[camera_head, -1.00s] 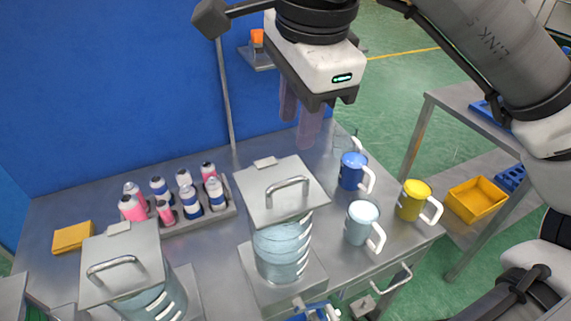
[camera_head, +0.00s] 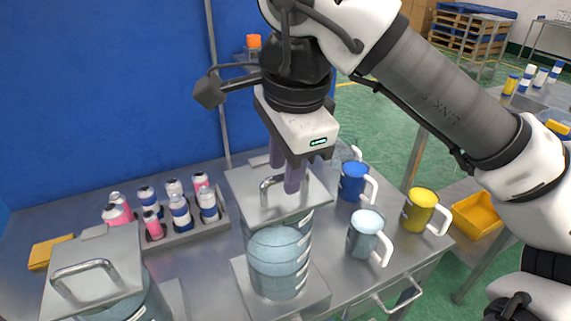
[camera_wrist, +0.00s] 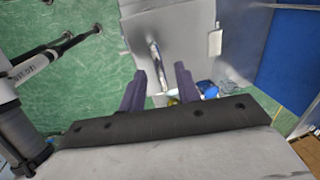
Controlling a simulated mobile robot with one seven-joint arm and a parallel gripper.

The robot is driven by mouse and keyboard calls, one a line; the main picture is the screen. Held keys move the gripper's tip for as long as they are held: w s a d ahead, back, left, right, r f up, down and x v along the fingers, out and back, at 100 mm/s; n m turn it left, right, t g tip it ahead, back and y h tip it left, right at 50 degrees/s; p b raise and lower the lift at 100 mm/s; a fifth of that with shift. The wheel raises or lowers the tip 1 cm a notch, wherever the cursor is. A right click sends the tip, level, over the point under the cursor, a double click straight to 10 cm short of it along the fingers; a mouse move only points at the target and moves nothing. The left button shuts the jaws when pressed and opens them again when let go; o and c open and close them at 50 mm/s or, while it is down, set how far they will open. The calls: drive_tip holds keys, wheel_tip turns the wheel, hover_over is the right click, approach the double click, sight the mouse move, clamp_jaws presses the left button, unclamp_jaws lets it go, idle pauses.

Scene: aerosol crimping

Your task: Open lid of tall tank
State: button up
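A clear tank (camera_head: 278,262) holding pale blue liquid stands in the middle of the table, with a flat grey square lid (camera_head: 245,190) on top. The lid's metal bar handle (camera_head: 267,186) also shows in the wrist view (camera_wrist: 154,58). My gripper (camera_head: 286,175) is just over this handle, pointing down, with its two purple fingers apart. In the wrist view, my fingers (camera_wrist: 160,84) are open with the handle's line running between them; I cannot tell whether they touch it. A second lidded tank (camera_head: 125,305) stands at the lower left, partly cut off.
Several pink and blue bottles (camera_head: 180,210) stand in a grey tray at the back left, near a yellow block (camera_head: 50,252). A blue mug (camera_head: 353,182), a pale mug (camera_head: 364,235) and a yellow mug (camera_head: 418,210) stand to the right of the middle tank.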

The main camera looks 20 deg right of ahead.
drive_tip(key=shift+c, duration=0.4)
clamp_jaws()
drive_tip(key=shift+r, duration=0.15)
